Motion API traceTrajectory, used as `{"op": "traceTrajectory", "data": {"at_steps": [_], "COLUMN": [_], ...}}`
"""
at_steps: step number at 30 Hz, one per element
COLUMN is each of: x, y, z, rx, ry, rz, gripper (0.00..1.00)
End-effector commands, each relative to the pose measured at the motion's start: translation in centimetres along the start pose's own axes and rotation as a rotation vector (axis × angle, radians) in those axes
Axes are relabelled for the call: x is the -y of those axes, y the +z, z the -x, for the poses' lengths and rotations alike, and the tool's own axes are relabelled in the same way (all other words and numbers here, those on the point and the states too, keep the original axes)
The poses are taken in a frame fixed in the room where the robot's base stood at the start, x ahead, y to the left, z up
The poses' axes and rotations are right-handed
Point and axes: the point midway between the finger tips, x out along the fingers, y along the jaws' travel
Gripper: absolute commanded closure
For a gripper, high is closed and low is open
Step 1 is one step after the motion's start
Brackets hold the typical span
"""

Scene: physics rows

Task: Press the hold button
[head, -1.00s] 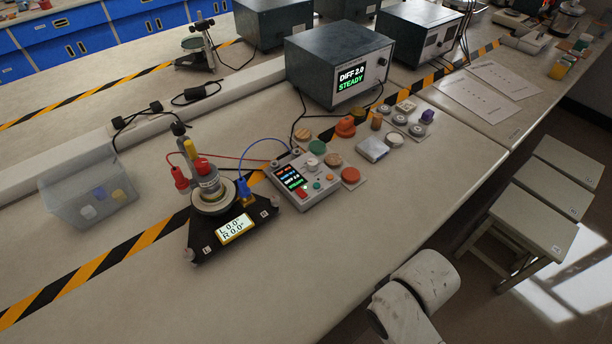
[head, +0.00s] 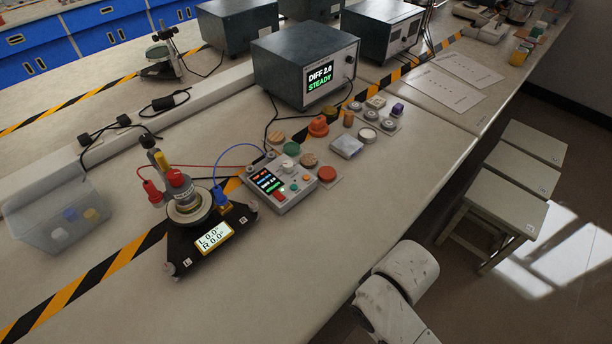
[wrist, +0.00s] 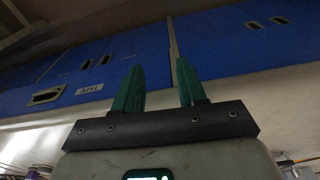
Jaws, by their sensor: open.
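A small grey control box (head: 294,194) lies on the bench in the head view, with a lit display (head: 267,180), a white knob and small red, green and grey buttons on its face. I cannot read which button is the hold button. Left of it stands a black triangular base (head: 189,254) with a screen (head: 214,237) reading L 0.0, R 0.0 and a round instrument on top. My gripper (wrist: 160,90) shows in the wrist view with two green fingers apart and nothing between them; it faces blue cabinets. In the head view only my white arm shows, at the bottom right, away from the box.
A dark instrument (head: 290,85) reading DIFF 2.0 STEADY stands behind the box. Loose round pieces and a white block (head: 346,146) lie to the right. A clear bin (head: 40,232) is at the left. Red and blue cables run to the box. Stools (head: 510,190) stand right of the bench.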

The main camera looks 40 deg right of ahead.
Motion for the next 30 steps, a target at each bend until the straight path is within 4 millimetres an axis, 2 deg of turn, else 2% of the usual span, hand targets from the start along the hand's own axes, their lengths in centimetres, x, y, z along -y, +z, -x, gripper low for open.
{"op": "traceTrajectory", "data": {"at_steps": [2, 12, 30], "x": [0.0, 0.0, 0.0], "y": [0.0, 0.0, 0.0], "z": [0.0, 0.0, 0.0], "rx": [0.0, 0.0, 0.0], "ry": [0.0, 0.0, 0.0], "rz": [0.0, 0.0, 0.0], "gripper": [0.67, 1.0, 1.0]}}
